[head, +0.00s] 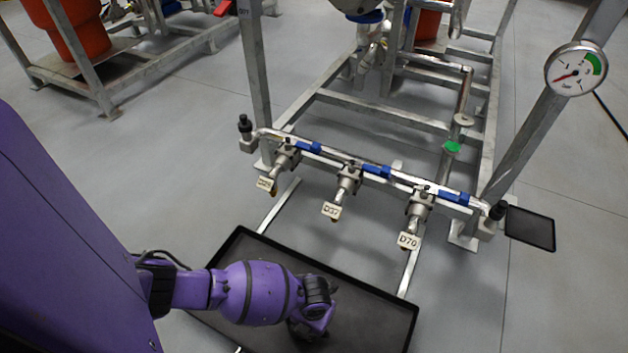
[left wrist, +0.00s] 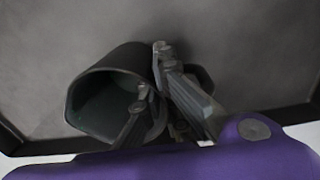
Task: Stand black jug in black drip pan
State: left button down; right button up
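The black drip pan (head: 368,312) lies on the floor at the bottom of the head view, and its grey-black floor fills the left wrist view (left wrist: 250,55). The black jug (left wrist: 88,92) shows in the left wrist view with its open mouth towards the camera, over the pan. My left gripper (left wrist: 155,80) has one finger inside the mouth and one outside, pinching the jug's wall near its handle side. In the head view my left gripper (head: 305,328) is over the pan, and the arm hides the jug. Whether the jug's base touches the pan is hidden. My right gripper is out of view.
A metal skid frame (head: 375,115) stands behind the pan. Its front pipe carries blue-handled valves with tags such as D70 (head: 409,241) above the pan's far edge. A pressure gauge (head: 576,69) and a small black tray (head: 530,228) are at the right.

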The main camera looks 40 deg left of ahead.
pick_arm(q)
jog(key=shift+w+f, duration=0.1)
jog(key=shift+f, duration=0.1)
jog(key=shift+f, duration=0.15)
jog(key=c, duration=2)
grip_release()
